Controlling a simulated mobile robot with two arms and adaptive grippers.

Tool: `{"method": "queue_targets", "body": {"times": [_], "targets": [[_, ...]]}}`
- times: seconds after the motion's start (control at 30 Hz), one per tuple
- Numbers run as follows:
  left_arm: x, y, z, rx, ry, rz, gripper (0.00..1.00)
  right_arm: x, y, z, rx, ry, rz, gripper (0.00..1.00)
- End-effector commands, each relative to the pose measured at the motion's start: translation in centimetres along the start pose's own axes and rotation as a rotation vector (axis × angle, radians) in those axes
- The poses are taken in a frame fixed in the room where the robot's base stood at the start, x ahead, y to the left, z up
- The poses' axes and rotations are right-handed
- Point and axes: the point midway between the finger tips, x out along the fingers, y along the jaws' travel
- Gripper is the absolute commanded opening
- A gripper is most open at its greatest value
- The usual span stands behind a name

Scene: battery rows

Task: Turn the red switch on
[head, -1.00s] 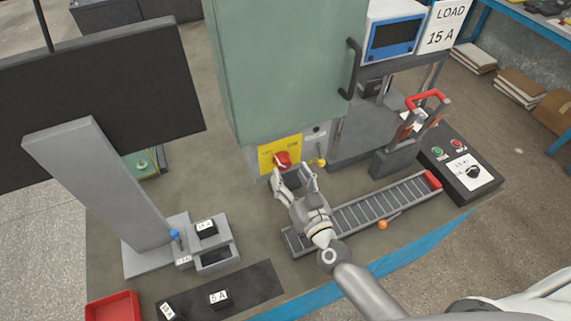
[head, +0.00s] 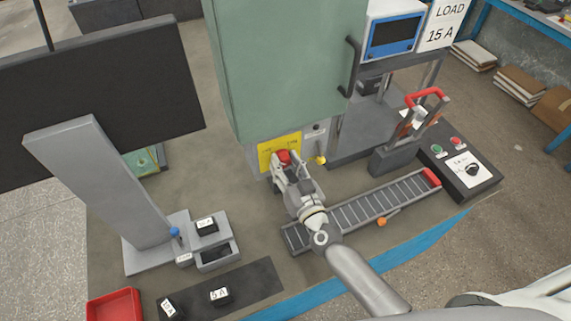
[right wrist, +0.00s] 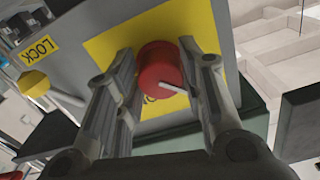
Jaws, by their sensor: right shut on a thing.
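The red switch (head: 284,157) is a round knob on a yellow plate (head: 265,155) low on the front of the green cabinet. In the right wrist view the red switch (right wrist: 160,70) sits between my two fingers, with a pale pointer line slanting across its face. My right gripper (head: 284,164) is shut on the knob from the front; its fingertips hide part of the plate's lettering. It also shows in the right wrist view (right wrist: 155,75). My left gripper is not in view.
A yellow-tipped lock lever (head: 320,160) sticks out just right of the plate. The green cabinet (head: 290,70) rises above. A grey slotted rail (head: 370,208) lies right of my right arm. A grey stand (head: 100,180) is at left.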

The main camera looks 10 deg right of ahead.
Motion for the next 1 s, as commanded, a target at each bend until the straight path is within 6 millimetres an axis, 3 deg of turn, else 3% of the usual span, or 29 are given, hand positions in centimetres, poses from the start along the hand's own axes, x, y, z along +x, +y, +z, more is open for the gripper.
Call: {"method": "queue_targets", "body": {"times": [0.47,1.0], "targets": [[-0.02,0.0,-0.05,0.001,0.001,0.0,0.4,0.0,-0.06,0.02,0.12,0.0,0.0,0.13],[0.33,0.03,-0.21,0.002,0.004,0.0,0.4,-0.03,-0.14,0.09,0.604,-0.001,0.0,0.13]]}}
